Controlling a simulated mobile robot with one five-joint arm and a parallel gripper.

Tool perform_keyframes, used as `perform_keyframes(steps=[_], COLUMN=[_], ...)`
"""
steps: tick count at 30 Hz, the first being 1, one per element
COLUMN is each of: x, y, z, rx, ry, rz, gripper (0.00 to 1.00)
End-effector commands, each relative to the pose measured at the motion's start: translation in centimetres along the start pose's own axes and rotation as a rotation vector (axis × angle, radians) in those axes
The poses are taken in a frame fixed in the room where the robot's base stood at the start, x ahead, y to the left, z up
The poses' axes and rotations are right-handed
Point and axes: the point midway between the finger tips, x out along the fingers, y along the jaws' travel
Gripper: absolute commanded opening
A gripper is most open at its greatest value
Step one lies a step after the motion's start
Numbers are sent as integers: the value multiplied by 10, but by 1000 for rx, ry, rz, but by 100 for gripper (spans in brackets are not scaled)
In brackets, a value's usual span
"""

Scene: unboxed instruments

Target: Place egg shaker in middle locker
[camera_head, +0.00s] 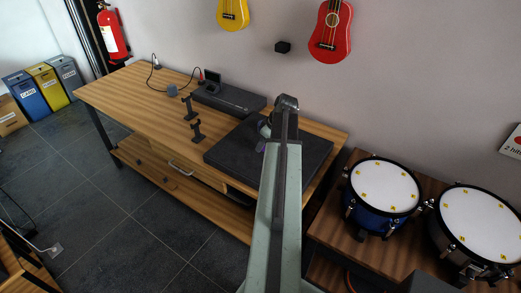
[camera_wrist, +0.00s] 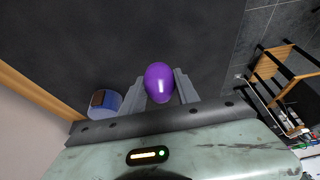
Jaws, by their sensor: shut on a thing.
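A purple egg shaker (camera_wrist: 159,82) sits between the two grey fingers of my gripper (camera_wrist: 160,90) in the wrist view, and the gripper is shut on it. My gripper is mostly hidden there behind my arm. The same dark mat (camera_wrist: 200,30) fills the background in the wrist view. I cannot make out a middle locker in either view.
A blue cylindrical thing (camera_wrist: 104,103) stands near the gripper's left side. The wooden table (camera_head: 135,85) also bears a dark flat case (camera_head: 228,98) and small black stands (camera_head: 196,131). Drums (camera_head: 384,187) stand at right. Bins (camera_head: 48,87) stand far left. Dark floor (camera_head: 120,215) lies open in front.

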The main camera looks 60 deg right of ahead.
Motion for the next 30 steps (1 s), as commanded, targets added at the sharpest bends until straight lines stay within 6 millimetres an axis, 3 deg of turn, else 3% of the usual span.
perform_keyframes(steps=[1,3,15,16,18,30], x=[20,30,32,31,30,24], y=[1,1,0,0,1,2], z=[11,17,16,16,16,16], rx=[3,5,3,4,5,7], ry=[-1,-1,-1,-1,-1,-1], rz=[1,2,1,1,2,3], gripper=[0,0,0,43,59,59])
